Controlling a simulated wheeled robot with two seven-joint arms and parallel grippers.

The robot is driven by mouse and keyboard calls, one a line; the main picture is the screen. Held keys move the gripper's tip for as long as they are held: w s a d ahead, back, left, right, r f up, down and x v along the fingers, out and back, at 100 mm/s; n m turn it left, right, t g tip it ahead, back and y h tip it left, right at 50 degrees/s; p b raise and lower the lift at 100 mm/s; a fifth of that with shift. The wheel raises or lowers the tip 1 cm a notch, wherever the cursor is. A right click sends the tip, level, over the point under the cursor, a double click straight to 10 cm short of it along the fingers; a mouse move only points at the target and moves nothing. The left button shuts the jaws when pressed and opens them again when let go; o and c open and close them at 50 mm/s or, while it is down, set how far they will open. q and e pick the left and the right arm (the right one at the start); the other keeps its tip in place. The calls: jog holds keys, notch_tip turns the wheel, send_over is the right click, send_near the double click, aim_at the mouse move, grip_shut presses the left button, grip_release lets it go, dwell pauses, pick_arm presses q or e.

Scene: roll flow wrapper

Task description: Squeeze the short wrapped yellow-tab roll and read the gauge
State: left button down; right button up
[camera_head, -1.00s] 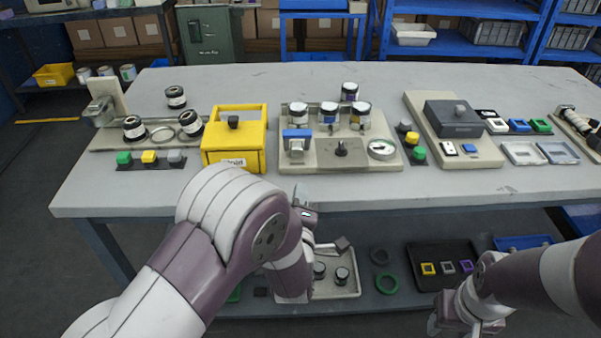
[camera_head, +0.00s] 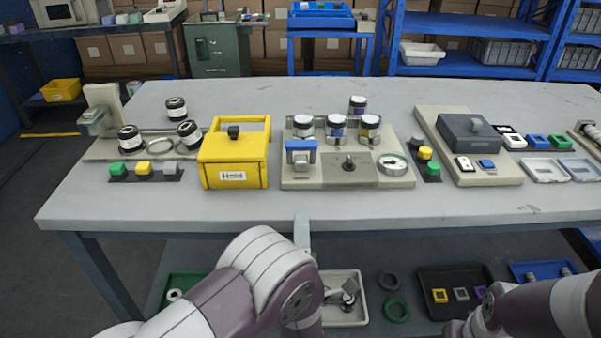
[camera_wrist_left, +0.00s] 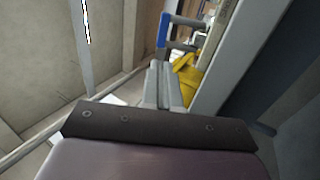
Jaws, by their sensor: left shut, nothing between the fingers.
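Several short wrapped rolls with dark and white ends stand on a beige station (camera_head: 398,182) at the table's middle. One (camera_head: 369,129) seems to carry a yellowish mark; others are a roll with a blue mark (camera_head: 336,127), a plain-looking roll (camera_head: 303,126) and a purple-marked roll behind (camera_head: 357,105). The round gauge (camera_head: 392,165) is at the station's right; its reading is too small to tell. A blue-topped press (camera_head: 301,152) is at its left. My left gripper (camera_head: 302,228) is shut and empty, before the table's front edge; its fingers show in the left wrist view (camera_wrist_left: 163,84). My right gripper is out of frame.
Coloured buttons (camera_head: 425,154) and a grey-lidded unit (camera_head: 469,133) are to the right. The front table strip (camera_head: 200,207) is clear. A lower shelf holds trays (camera_head: 346,312).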

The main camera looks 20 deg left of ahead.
aim_at(300, 147)
pick_arm(q)
jog(key=x, duration=1.4)
jog(key=shift+r+p, duration=0.3)
jog(key=shift+p, duration=0.3)
jog(key=w+r+g+p, duration=0.1)
jog(key=g+p, duration=0.1)
jog(key=p, duration=0.1)
jog(key=w+a+r+g+h+p, duration=0.1)
jog(key=w+g+p, duration=0.1)
jog(key=p, duration=0.2)
jog(key=w+r+g+h+p, duration=0.1)
jog(key=g+p, duration=0.1)
jog(key=p, duration=0.1)
jog(key=shift+w+a+r+g+p, duration=0.15)
jog(key=shift+w+r+g+p, duration=0.1)
jog(key=shift+r+g+p, duration=0.15)
jog(key=shift+w+a+f+g+h+p, duration=0.2)
jog(key=shift+w+g+p, duration=0.2)
jog(key=shift+w, duration=0.2)
jog(key=shift+w+a+f+g+h+p, duration=0.15)
jog(key=shift+w+g+p, duration=0.1)
jog(key=shift+w+g, duration=0.3)
jog(key=shift+w+r, duration=0.1)
jog(key=shift+r, duration=0.1)
